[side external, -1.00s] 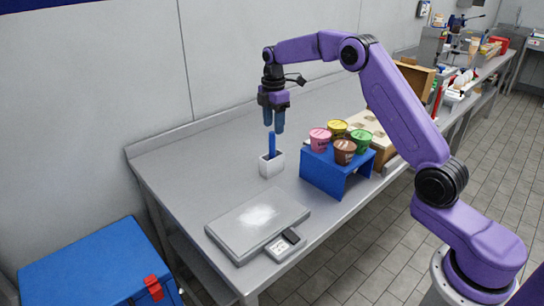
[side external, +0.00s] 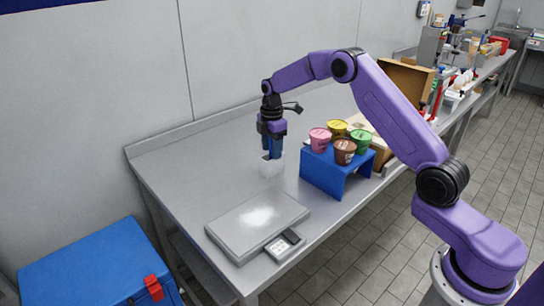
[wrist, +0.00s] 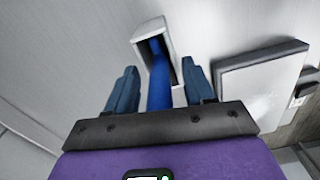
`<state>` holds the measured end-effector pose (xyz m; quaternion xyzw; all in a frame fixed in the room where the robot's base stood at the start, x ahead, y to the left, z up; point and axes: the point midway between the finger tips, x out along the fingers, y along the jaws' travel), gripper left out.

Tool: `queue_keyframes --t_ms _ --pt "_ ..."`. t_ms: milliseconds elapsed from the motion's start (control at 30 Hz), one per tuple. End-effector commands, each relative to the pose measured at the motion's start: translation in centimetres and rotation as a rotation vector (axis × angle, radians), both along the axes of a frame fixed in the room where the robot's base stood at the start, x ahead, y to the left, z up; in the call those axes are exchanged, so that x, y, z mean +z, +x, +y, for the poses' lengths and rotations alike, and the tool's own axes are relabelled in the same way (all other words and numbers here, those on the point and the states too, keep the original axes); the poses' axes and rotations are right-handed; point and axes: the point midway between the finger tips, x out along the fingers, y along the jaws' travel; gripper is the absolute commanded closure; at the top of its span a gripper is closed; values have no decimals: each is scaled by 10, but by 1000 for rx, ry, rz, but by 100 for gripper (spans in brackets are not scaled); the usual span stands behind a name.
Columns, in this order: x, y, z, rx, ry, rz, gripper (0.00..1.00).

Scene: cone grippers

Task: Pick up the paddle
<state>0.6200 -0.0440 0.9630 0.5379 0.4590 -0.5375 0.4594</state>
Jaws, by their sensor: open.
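The blue paddle (wrist: 159,80) stands in a small white holder (side external: 271,169) on the steel table. In the wrist view, the paddle's handle rises from the holder's opening (wrist: 138,32) and lies between the two blue fingers of my gripper (wrist: 158,88). My gripper is open, with a finger on each side of the handle and visible gaps to it. In the side view my gripper (side external: 272,154) is directly above the holder, fingers pointing down, and hides most of the paddle.
A flat scale (side external: 258,222) lies on the table in front of the holder. A blue stand (side external: 336,178) with several coloured tubs is close to the right. A cardboard box (side external: 405,77) is behind it. The table's left side is clear.

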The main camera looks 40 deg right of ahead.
Motion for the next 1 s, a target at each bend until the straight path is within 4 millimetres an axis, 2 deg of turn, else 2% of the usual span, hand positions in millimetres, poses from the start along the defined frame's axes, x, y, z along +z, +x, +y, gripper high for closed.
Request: queue_keyframes --t_ms 67,200,233,500,633,1000 --pt "0 0 0 0 0 0 47" --pt "0 0 0 0 0 0 93" --pt "0 0 0 0 0 0 100" --pt "1 0 0 0 0 0 100" --pt "9 0 0 0 0 -1 100" --pt "73 1 0 0 0 -3 100"
